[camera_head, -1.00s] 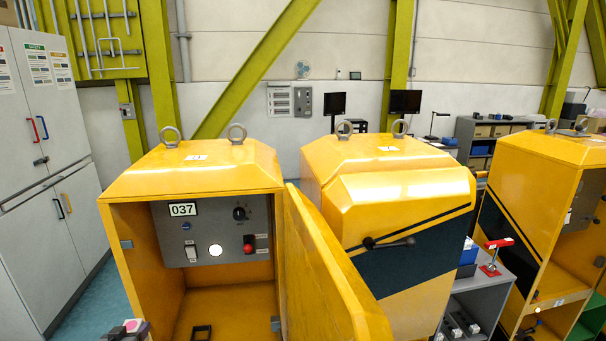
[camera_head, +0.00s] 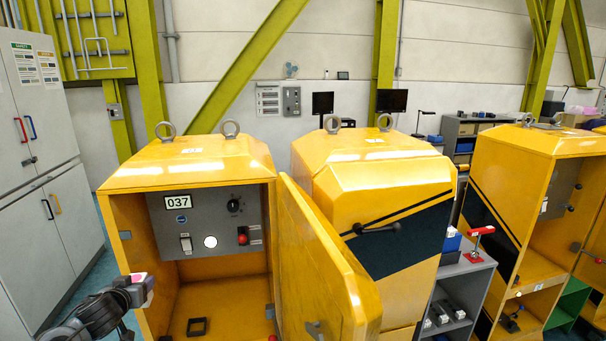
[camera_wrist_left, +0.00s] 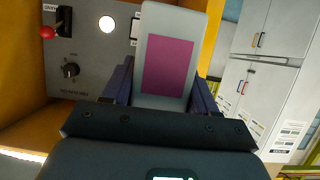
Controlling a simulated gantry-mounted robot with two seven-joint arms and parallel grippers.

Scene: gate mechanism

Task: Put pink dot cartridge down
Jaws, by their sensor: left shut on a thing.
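My left gripper (camera_head: 134,290) is at the lower left of the head view, in front of the left side of the open yellow cabinet marked 037. It is shut on the pink dot cartridge (camera_head: 139,279), a pale block with a pink patch on top. In the left wrist view the cartridge (camera_wrist_left: 167,65) stands between the dark fingers (camera_wrist_left: 162,90), its magenta square facing the camera. Its lower end is hidden by the gripper. A black square frame (camera_head: 197,326) lies on the cabinet floor, apart from the cartridge. My right gripper is not in view.
The open cabinet (camera_head: 190,172) has a grey control panel (camera_head: 208,223) at its back with a red-tipped lever. Its yellow door (camera_head: 325,270) stands open on the right. A closed yellow cabinet (camera_head: 378,190) and a grey shelf (camera_head: 466,270) are farther right. Grey lockers (camera_head: 45,140) stand at left.

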